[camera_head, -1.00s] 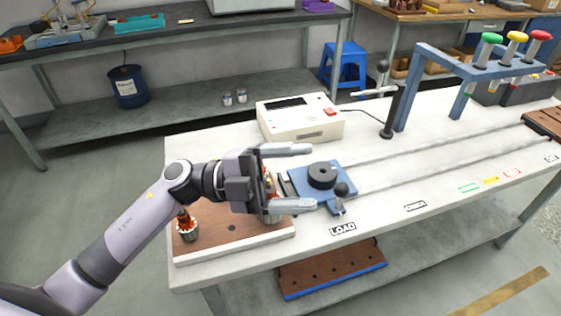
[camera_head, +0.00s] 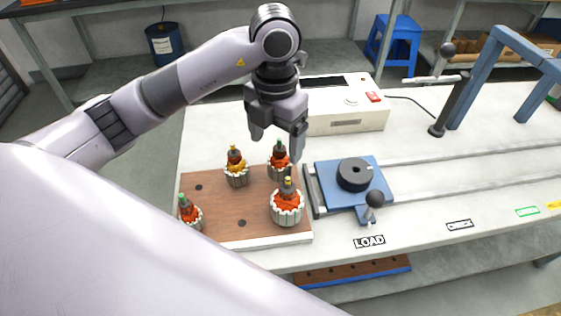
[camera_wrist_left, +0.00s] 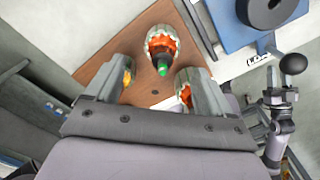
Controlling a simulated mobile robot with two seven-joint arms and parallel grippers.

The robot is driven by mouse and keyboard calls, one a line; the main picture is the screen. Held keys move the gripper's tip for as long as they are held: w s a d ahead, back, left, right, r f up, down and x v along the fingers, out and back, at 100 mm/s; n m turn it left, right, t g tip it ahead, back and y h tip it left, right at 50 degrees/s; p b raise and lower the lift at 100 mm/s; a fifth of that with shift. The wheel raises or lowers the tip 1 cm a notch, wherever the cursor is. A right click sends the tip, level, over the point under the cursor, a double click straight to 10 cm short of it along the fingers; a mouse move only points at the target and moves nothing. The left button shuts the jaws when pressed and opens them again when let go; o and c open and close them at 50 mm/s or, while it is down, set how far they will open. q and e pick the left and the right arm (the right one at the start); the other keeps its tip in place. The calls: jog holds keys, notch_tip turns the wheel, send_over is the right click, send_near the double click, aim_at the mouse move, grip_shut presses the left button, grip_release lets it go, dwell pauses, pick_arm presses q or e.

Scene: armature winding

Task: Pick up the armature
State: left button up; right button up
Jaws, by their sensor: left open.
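Several armatures with orange-red windings stand upright on a brown wooden board (camera_head: 222,213). A green-tipped one (camera_head: 280,166) is at the back right, a yellow-tipped one (camera_head: 237,170) at the back left, a larger gold-tipped one (camera_head: 287,207) at the front right, and another (camera_head: 190,213) at the left edge. My left gripper (camera_head: 277,142) points down, open and empty, just above the back armatures. In the left wrist view, the green-tipped armature (camera_wrist_left: 162,46) shows beyond the gap between the fingers (camera_wrist_left: 153,84). The fingers partly hide two others. My right gripper is not in view.
A blue fixture (camera_head: 335,174) with a black disc (camera_head: 354,174) and a knobbed lever (camera_head: 374,198) sits right of the board. A white control box (camera_head: 345,118) stands behind. A black lever post (camera_head: 450,105) and blue frame are farther right.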

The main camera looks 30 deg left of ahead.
aim_at(280, 158)
pick_arm(q)
jog(key=f, duration=0.6)
jog(key=shift+w+d+f+p, duration=0.1)
jog(key=shift+w+p, duration=0.2)
jog(key=shift+w, duration=0.1)
jog(key=c, duration=1.4)
notch_tip(280, 158, up, 20)
jog(key=shift+r+p, duration=0.1)
jog(key=shift+p, duration=1.1)
